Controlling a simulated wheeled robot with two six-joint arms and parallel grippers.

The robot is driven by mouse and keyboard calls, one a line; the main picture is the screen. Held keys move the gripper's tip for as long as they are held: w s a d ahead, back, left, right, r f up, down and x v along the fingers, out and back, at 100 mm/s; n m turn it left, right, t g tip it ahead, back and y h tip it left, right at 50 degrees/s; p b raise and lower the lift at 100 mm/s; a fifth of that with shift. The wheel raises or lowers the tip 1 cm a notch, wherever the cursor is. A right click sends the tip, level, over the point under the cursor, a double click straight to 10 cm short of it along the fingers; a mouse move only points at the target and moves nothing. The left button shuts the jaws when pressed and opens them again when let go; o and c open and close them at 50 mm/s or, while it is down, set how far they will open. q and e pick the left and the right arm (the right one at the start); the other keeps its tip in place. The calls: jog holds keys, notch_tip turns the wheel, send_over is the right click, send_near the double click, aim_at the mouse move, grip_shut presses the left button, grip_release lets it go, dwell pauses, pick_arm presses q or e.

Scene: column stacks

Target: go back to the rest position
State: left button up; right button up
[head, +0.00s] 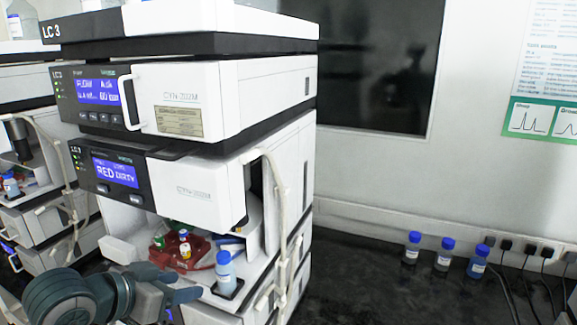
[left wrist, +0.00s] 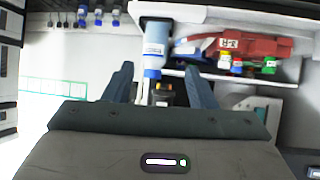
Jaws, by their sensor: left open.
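My left gripper (head: 188,297) is at the lower left of the head view, in front of the LC 3 column stack (head: 185,193). It also shows in the left wrist view (left wrist: 160,82), its two fingers apart with nothing gripped between them. A pale blue bottle with a blue cap (head: 226,275) stands upright in the stack's open bay, just right of the gripper. In the left wrist view this bottle (left wrist: 155,38) appears upside down, beyond the fingers. My right gripper is not in view.
A red tray (head: 197,263) with small capped vials sits in the bay. The stack's lower display (head: 115,172) reads "RED DIRTY". Pale tubing (head: 283,210) hangs at the stack's right. Three blue-capped bottles (head: 443,255) stand by the wall. The dark bench between is clear.

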pick_arm(q)
jog(key=s+a+f+n+g+y, duration=0.15)
jog(key=s+f, duration=0.35)
jog(key=f, duration=0.5)
jog(key=s+a+f+n+g+y, duration=0.15)
jog(key=s+f, duration=0.25)
jog(key=f, duration=0.6)
jog(key=s+a+f+n+g+y, duration=0.1)
jog(key=s+a+f+g+y, duration=0.15)
jog(key=s+f, duration=0.9)
notch_tip(320, 180, down, 34)
jog(key=s+a+g+y+b, duration=0.1)
jog(key=s+a+g+b, duration=0.1)
jog(key=b, duration=0.4)
jog(key=s+f+b, duration=0.2)
jog(key=s+f, duration=0.7)
jog(key=f, duration=0.3)
jog(key=s+a+f+n+g+b, duration=0.1)
jog(key=s+f+b, duration=0.1)
jog(key=s+f, duration=0.8)
notch_tip(320, 180, down, 3)
jog(key=shift+a+r+b, duration=0.1)
jog(key=shift+a+b, duration=0.05)
jog(key=shift+b, duration=0.15)
